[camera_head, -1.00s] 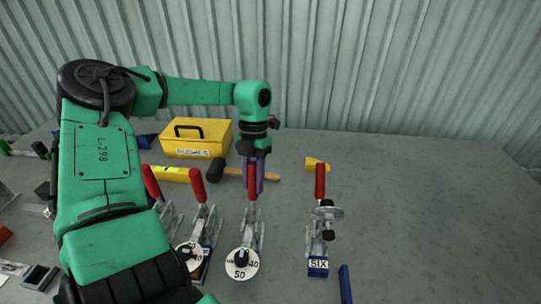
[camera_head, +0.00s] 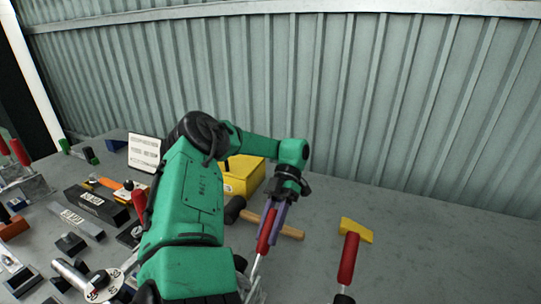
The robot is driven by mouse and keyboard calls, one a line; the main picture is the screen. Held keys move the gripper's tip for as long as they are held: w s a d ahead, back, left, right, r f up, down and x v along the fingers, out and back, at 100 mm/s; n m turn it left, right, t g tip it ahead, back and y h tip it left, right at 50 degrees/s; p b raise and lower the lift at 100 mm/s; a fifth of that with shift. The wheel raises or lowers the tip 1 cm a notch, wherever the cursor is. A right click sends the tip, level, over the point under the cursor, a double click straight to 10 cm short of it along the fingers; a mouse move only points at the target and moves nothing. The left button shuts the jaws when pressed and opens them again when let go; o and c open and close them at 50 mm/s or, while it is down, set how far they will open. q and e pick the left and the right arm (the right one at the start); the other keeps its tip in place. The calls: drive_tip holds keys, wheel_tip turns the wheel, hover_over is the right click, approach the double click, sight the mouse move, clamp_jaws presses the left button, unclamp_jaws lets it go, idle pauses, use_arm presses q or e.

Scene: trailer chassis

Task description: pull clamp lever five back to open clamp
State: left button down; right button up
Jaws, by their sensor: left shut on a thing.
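My left gripper (camera_head: 273,224), with purple fingers, is shut on the red handle of a clamp lever (camera_head: 264,238). The handle leans in the picture, with its pale shaft running down to a clamp body (camera_head: 255,289) at the bottom edge, mostly hidden and cut off. No number label shows on this clamp now. Another red lever (camera_head: 348,260) stands to its right, apart from the gripper. A third red handle (camera_head: 139,203) shows left of my arm, partly hidden by it. My right gripper is not in view.
A wooden-handled hammer (camera_head: 288,231) lies just behind the gripper. A yellow case (camera_head: 243,175) is behind my forearm, and a yellow wedge-like piece (camera_head: 356,230) lies at right. Several blocks and clamps crowd the left. The grey table (camera_head: 450,262) is clear at right.

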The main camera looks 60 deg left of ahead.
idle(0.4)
use_arm(q)
drive_tip(key=c, duration=0.7)
unclamp_jaws()
drive_tip(key=shift+o, duration=0.8)
drive_tip(key=shift+a, duration=0.1)
wheel_tip(320, 180, up, 20)
drive_tip(key=p, duration=1.3)
drive_tip(key=shift+w+f, duration=0.1)
